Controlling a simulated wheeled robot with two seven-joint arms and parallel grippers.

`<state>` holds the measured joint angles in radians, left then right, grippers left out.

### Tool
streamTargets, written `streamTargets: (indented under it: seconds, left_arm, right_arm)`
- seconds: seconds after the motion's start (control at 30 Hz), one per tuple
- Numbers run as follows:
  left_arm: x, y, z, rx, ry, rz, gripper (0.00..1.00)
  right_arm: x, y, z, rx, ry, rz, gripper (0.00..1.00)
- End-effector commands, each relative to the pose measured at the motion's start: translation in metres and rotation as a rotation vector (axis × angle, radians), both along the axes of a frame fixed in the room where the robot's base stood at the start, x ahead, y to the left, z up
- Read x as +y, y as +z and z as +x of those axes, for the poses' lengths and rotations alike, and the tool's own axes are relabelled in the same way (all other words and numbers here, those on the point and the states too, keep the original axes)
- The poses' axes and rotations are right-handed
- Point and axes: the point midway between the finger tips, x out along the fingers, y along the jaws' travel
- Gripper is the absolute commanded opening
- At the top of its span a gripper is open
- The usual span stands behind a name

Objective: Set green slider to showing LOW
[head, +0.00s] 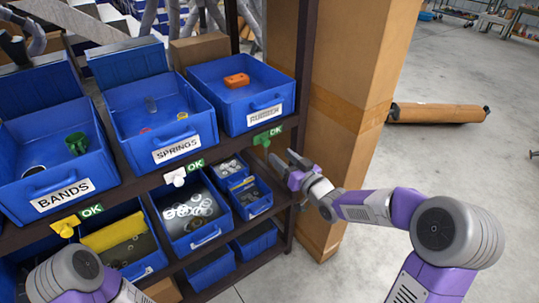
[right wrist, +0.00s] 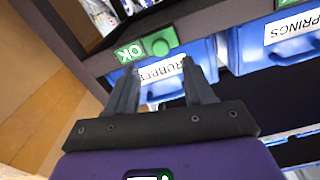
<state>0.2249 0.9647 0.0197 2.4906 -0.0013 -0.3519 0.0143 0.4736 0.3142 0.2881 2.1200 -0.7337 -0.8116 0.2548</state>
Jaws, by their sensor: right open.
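The green slider (head: 262,140) sits on the dark shelf edge below the right-hand bin, and its label beside the knob reads OK. It also shows in the right wrist view (right wrist: 160,46), just beyond the fingertips, with the OK label turned upside down. My right gripper (head: 283,159) is open and empty, just below and to the right of the slider in the head view. In the right wrist view its two fingers (right wrist: 159,68) stand apart and point toward the shelf edge; I cannot tell whether they touch the slider. My left gripper is out of view.
A white slider (head: 175,178) and a yellow slider (head: 66,227), both beside OK labels, are on the same edge. Blue bins marked BANDS (head: 62,195) and SPRINGS (head: 177,149) stand above. A cardboard box column (head: 345,100) rises close behind the right gripper. Open floor lies at right.

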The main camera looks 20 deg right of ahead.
Motion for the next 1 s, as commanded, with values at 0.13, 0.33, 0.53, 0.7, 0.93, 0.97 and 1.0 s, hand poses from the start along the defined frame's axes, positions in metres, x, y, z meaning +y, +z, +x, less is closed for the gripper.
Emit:
streamTargets:
  seconds: [0.13,0.33,0.53,0.7,0.93,0.97,1.0]
  left_arm:
    - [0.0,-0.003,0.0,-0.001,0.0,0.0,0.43]
    - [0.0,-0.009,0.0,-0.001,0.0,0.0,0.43]
    - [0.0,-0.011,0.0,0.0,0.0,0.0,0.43]
    - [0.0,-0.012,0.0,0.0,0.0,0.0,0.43]
    - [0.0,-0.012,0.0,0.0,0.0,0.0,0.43]
    - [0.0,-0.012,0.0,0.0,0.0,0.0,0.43]
    - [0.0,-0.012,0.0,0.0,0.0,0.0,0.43]
  right_arm:
    - [0.007,0.003,0.016,-0.01,0.005,-0.002,0.53]
    - [0.018,0.001,0.046,-0.006,0.004,0.0,0.53]
    - [0.024,0.002,0.065,-0.005,0.001,-0.001,0.53]
    - [0.026,0.002,0.069,-0.004,0.001,-0.002,0.53]
    - [0.025,0.002,0.069,-0.004,0.001,-0.002,0.45]
    - [0.025,0.002,0.069,-0.004,0.001,-0.002,0.41]
    - [0.025,0.002,0.069,-0.004,0.001,-0.002,0.34]
